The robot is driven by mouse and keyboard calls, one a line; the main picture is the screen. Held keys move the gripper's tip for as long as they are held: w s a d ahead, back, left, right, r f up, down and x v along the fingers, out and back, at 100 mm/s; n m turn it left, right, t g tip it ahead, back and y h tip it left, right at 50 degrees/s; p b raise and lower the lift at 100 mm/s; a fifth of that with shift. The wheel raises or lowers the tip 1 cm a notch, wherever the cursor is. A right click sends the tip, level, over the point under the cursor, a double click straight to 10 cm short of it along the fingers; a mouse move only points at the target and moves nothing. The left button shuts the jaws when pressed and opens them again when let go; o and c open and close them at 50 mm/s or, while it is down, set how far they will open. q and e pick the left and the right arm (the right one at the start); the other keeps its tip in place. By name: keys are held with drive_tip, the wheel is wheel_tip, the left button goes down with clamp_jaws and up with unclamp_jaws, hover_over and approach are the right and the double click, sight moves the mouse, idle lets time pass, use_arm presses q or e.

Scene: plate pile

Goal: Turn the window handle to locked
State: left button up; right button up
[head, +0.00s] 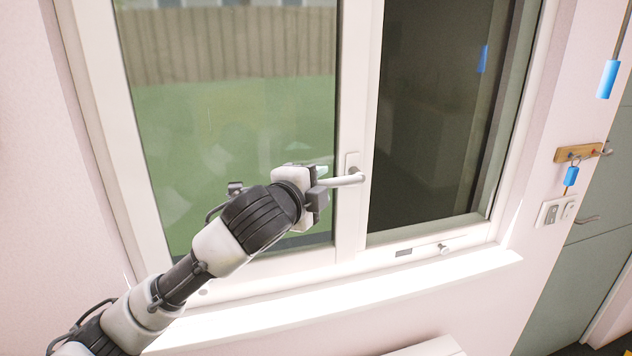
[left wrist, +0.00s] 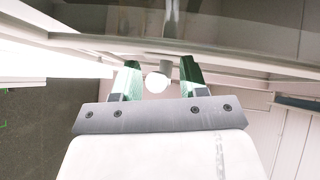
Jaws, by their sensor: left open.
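The white window handle (head: 345,179) is on the upright between the two panes of the window (head: 349,120). Its lever lies about level and points left from its mount. My left gripper (head: 322,180) is at the lever's free left end in the head view. In the left wrist view, the open green-tipped fingers of my left gripper (left wrist: 160,82) stand on either side of the handle's round white end (left wrist: 157,82). I cannot tell whether either finger touches it. My right gripper is not in view.
A white sill (head: 330,300) runs below the window. A small latch (head: 443,249) is on the lower right frame. To the right, a wooden key rack (head: 578,153) with a blue tag (head: 571,177) hangs above a wall switch (head: 551,212).

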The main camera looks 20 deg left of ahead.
use_arm(q)
drive_tip(key=shift+c, duration=0.2)
clamp_jaws()
